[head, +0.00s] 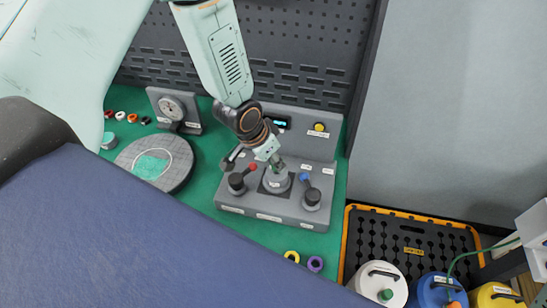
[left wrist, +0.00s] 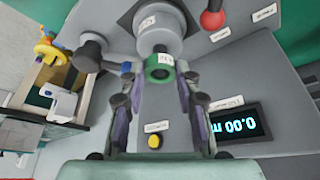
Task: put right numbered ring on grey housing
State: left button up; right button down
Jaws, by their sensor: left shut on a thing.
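A green ring (left wrist: 158,68) with a dark hole and a small white tag sits between the fingertips of my left gripper (left wrist: 160,86) in the left wrist view. My left gripper (head: 275,163) is shut on it. The grey housing (left wrist: 160,30), a light grey cylinder on a dark square plate, is just beyond the ring; it also shows under my gripper in the head view (head: 276,183). The ring overlaps the housing's edge in the wrist view; I cannot tell whether they touch. In the head view, my gripper partly hides the ring. My right gripper is not in view.
A yellow ring (head: 291,256) and a purple ring (head: 315,264) lie in front. A round dark disc (head: 175,178) and several small rings are at left.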

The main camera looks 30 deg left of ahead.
pick_arm(q)
jog(key=shift+s, duration=0.1)
jog(key=o, duration=0.9)
jog(key=shift+r, duration=0.15)
jog(key=shift+r+p, duration=2.35)
jog(key=shift+r, duration=0.1)
jog(key=shift+f, duration=0.1)
